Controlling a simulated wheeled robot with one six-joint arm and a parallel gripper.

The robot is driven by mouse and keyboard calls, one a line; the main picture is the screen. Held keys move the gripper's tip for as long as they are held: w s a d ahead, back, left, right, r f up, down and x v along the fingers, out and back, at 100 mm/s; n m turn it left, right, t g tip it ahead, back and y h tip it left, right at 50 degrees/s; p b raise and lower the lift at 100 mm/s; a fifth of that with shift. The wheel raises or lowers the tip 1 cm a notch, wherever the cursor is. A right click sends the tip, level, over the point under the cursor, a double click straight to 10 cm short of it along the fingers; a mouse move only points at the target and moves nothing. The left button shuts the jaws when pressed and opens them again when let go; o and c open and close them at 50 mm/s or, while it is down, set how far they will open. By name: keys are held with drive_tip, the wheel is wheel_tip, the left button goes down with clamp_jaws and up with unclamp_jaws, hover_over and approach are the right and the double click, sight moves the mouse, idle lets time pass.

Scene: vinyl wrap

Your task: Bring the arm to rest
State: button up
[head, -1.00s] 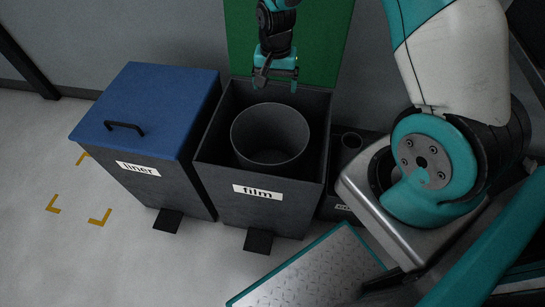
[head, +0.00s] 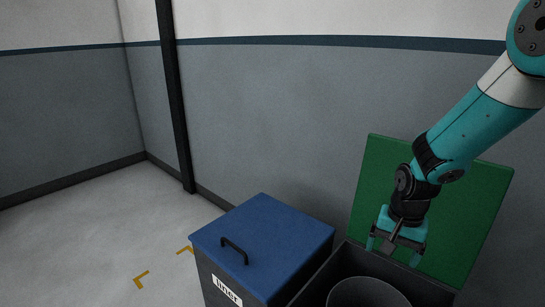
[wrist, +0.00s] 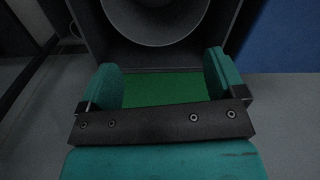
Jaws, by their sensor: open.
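My gripper (head: 394,256) is open and empty. In the head view it hangs at the back of the film bin, in front of its raised green lid (head: 484,205). In the wrist view its two teal fingers (wrist: 165,82) stand wide apart, with only green surface between them. My arm reaches in from the upper right of the head view. A dark round container (head: 368,293) sits inside the open bin (head: 318,280), cut off by the bottom edge of the head view. Its rim also shows at the top of the wrist view.
A bin with a shut blue lid (head: 270,235), labelled "liner", stands left of the open bin. A grey wall (head: 270,120) with a dark post (head: 174,110) rises behind.

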drive_tip(key=s+a+r+n+y, duration=0.2)
drive_tip(key=s+a+r+n, duration=0.4)
drive_tip(key=s+a+r, duration=0.4)
drive_tip(key=s+a+r+n+y, duration=0.1)
drive_tip(key=s+a+r+n, duration=0.1)
drive_tip(key=s+r+n, duration=0.3)
drive_tip(key=s+a+r+n+y, duration=0.1)
drive_tip(key=s+a+r+n, duration=0.2)
drive_tip(key=s, duration=0.4)
wheel_tip(320, 180, up, 17)
drive_tip(key=p, duration=1.7)
drive_tip(key=shift+f, duration=0.2)
drive_tip(key=shift+w, duration=0.1)
drive_tip(key=shift+c, duration=0.5)
